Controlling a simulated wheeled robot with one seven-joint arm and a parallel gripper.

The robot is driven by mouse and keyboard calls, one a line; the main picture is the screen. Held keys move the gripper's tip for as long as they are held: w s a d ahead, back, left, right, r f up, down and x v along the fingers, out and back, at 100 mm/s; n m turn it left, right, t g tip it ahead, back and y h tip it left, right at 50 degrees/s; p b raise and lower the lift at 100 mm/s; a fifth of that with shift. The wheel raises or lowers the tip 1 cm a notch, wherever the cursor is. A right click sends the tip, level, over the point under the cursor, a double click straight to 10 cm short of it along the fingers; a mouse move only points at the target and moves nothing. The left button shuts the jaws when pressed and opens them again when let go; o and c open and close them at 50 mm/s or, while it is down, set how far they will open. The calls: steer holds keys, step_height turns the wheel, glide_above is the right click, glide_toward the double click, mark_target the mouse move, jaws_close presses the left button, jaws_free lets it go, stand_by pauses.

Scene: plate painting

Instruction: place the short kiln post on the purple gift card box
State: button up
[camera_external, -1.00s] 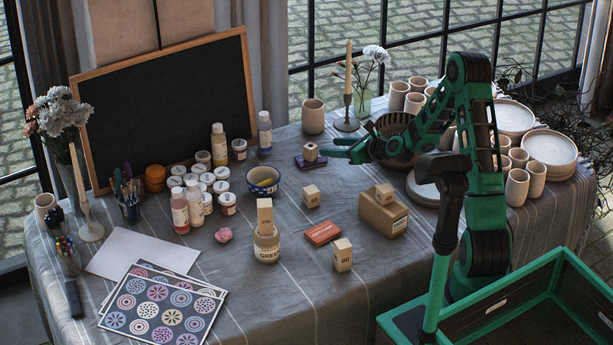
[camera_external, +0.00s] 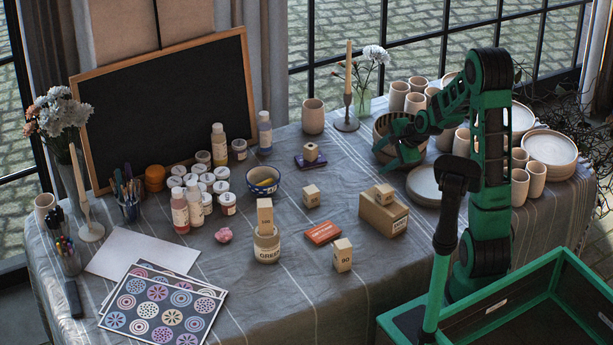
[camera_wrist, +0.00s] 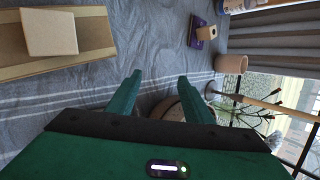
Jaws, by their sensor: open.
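The short kiln post (camera_external: 310,150), a small tan block with a hole, stands upright on the purple gift card box (camera_external: 312,164) at the back middle of the table. In the wrist view the post (camera_wrist: 207,32) rests on the purple box (camera_wrist: 195,36) near the top right, apart from my gripper. My gripper (camera_external: 383,158) is open and empty, to the right of the box, in front of the brown bowl. In the wrist view my two fingers (camera_wrist: 159,78) are spread with only cloth between their tips.
A cardboard box (camera_external: 380,217) with a block (camera_external: 384,194) on it stands in front of my gripper. Other blocks stand at a red box (camera_external: 322,232) and on a jar (camera_external: 267,247). A candlestick (camera_external: 347,118) and a cup (camera_external: 313,117) are behind. Plates and cups crowd the right.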

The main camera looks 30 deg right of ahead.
steer(key=s+d+r+n+g, duration=0.2)
steer(key=s+r+n, duration=0.1)
steer(key=s, duration=0.9)
steer(key=s+d+r+n+g+h, duration=0.1)
steer(key=s+n, duration=0.4)
steer(key=s, duration=0.8)
steer(key=s+d+r+n+g+h, duration=0.1)
steer(key=s+d+r+n+g, duration=0.3)
steer(key=s, duration=0.9)
steer(key=shift+r+n, duration=0.3)
steer(key=shift+r, duration=0.05)
steer(key=shift+w, duration=0.1)
